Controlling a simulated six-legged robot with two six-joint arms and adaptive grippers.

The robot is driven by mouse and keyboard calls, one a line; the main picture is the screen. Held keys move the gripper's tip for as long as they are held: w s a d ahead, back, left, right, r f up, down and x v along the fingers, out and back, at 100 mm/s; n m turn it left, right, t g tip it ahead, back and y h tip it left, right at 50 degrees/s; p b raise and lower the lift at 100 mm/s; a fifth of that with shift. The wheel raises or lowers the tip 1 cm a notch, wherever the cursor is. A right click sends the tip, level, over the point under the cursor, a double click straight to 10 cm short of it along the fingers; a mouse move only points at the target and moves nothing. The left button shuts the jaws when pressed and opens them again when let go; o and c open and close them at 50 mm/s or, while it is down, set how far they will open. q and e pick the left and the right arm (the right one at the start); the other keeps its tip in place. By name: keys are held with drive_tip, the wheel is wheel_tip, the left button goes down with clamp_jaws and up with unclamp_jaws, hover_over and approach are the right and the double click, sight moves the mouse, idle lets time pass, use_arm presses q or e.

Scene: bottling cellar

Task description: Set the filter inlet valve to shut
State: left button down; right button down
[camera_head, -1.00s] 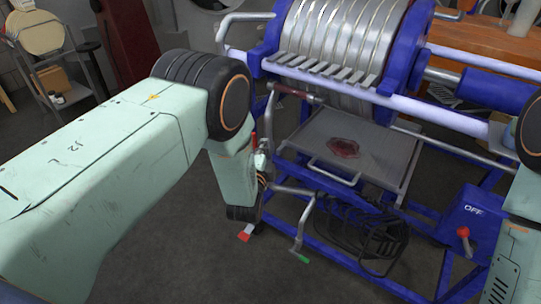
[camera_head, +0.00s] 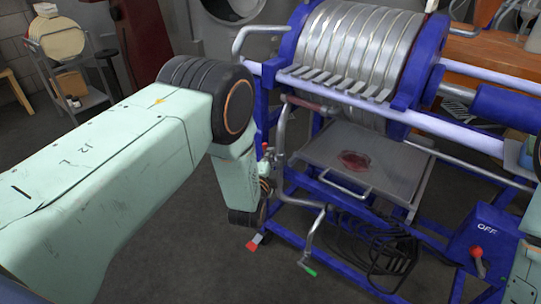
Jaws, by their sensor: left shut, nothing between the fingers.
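My left arm comes in from the left and bends down at the black wheel-like joint. My left gripper (camera_head: 265,180) is mostly hidden behind its pale green wrist; what shows is small, beside the bent grey pipe at the filter's left. The fingers look shut and empty. A short lever with a green tip (camera_head: 310,271) sits at the lower end of a bent pipe (camera_head: 318,222), right of and below the gripper. A small red and white piece (camera_head: 254,242) shows below the wrist. No readable label tells which is the inlet valve. My right gripper is out of view.
The blue-framed filter with silver plates (camera_head: 360,50) fills the upper right. A grey tray (camera_head: 385,172) with a red stain lies below it. Dark hose coils (camera_head: 385,250) lie under the frame. A blue OFF switch box (camera_head: 480,238) stands at right. Floor at lower middle is clear.

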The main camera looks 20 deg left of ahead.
use_arm(q)
drive_tip(key=shift+a+r, duration=0.1)
drive_tip(key=shift+a, duration=0.15)
drive_tip(key=shift+w+a+r+n+g+h+p, duration=0.15)
drive_tip(key=shift+a+n+g+p, duration=0.2)
drive_tip(key=shift+n, duration=0.25)
drive_tip(key=shift+w+a+f+n+g+h+p, duration=0.15)
drive_tip(key=shift+a+n+g+p, duration=0.1)
drive_tip(key=shift+a+n+p, duration=0.3)
drive_tip(key=w+a+f+n+g+h+b, duration=0.2)
drive_tip(key=a+f+n+h, duration=0.1)
drive_tip(key=a+f+n, duration=0.1)
drive_tip(key=shift+a+f+n+g, duration=0.15)
drive_tip(key=shift+a+n+g, duration=0.15)
drive_tip(key=shift+a+n, duration=0.6)
drive_tip(key=shift+w, duration=0.1)
drive_tip(key=s+a+r+p, duration=0.2)
drive_tip(key=s+r+p, duration=0.3)
drive_tip(key=s+r, duration=0.2)
drive_tip(key=shift+s+a+r+p, duration=0.4)
drive_tip(key=shift+r, duration=0.25)
